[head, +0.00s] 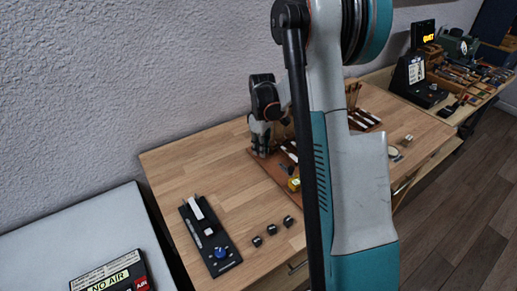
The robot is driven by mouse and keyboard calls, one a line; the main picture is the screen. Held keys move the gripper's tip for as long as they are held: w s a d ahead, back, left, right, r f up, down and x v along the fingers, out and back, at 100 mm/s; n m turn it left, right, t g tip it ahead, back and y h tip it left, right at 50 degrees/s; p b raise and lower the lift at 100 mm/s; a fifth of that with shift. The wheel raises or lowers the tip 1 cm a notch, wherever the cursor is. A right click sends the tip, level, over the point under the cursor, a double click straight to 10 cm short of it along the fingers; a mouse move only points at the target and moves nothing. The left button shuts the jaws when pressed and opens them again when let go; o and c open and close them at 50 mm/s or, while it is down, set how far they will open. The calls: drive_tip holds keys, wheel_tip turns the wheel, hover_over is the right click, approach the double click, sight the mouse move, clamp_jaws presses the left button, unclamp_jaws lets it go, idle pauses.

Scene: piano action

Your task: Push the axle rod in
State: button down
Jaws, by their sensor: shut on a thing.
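My gripper (261,148) is at the left end of the piano action, low over its brown wooden base (273,180). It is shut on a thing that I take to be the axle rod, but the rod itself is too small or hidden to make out. The piano action shows white-topped keys (364,120) and upright wooden parts (353,95) to the right of my arm. My arm crosses the middle of the view and hides much of the action. How far the rod is in cannot be seen.
A black panel with a blue knob (221,253) lies on the wooden table (180,165) at front left, beside several small dark blocks (272,229). A small yellow item (294,184) is near the base. A tool bench (470,95) stands at the far right. The table's left part is mostly clear.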

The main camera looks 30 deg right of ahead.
drive_tip(key=c, duration=1.6)
unclamp_jaws()
drive_tip(key=shift+r, duration=0.15)
wheel_tip(320, 180, up, 12)
drive_tip(key=shift+d+f, duration=0.1)
drive_tip(key=shift+f, duration=0.05)
drive_tip(key=shift+w, duration=0.1)
